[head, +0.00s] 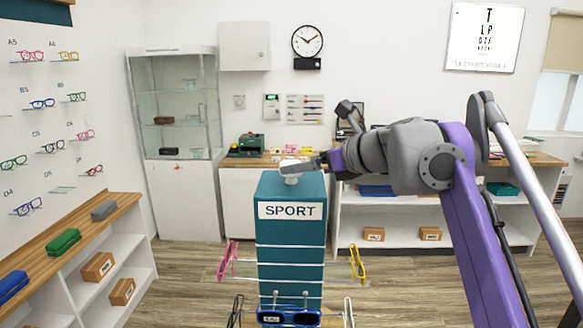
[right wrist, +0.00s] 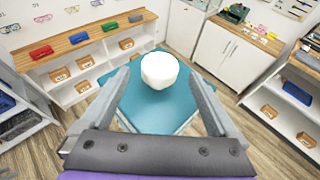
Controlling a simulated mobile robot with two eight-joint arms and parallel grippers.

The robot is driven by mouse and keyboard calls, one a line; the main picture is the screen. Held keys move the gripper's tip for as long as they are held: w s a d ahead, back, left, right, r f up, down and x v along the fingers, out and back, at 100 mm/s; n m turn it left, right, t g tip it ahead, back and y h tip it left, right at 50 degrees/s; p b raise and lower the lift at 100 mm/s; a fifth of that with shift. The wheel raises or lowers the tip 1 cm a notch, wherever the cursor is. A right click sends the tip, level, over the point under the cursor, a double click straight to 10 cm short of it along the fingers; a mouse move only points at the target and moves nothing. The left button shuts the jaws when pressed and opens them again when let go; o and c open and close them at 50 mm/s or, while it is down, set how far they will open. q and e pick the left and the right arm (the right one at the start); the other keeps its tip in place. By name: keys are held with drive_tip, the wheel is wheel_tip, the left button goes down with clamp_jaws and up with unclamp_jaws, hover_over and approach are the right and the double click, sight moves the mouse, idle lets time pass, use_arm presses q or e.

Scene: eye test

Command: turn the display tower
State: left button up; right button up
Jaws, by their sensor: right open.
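The teal display tower (head: 291,232) stands in the lower middle of the head view with a white SPORT sign on its front face. Glasses hang on it, including a pink pair (head: 227,261), a yellow pair (head: 358,263) and a dark blue pair (head: 288,316). A white knob (head: 291,179) sits on its top. My right gripper (head: 297,167) is at the knob. In the right wrist view the knob (right wrist: 159,70) shows between the two open fingers, with gaps on both sides, above the teal top (right wrist: 158,108). My left gripper is not in view.
A wall of glasses and a wooden-topped shelf (head: 105,222) with cases stand at the left. A glass cabinet (head: 178,110) and a counter with a green machine (head: 248,146) are behind the tower. Open wooden floor (head: 190,280) lies left of the tower.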

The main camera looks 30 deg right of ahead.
sight(291, 163)
drive_tip(key=x, duration=0.5)
drive_tip(key=shift+a, duration=0.1)
drive_tip(key=shift+c, duration=0.2)
clamp_jaws()
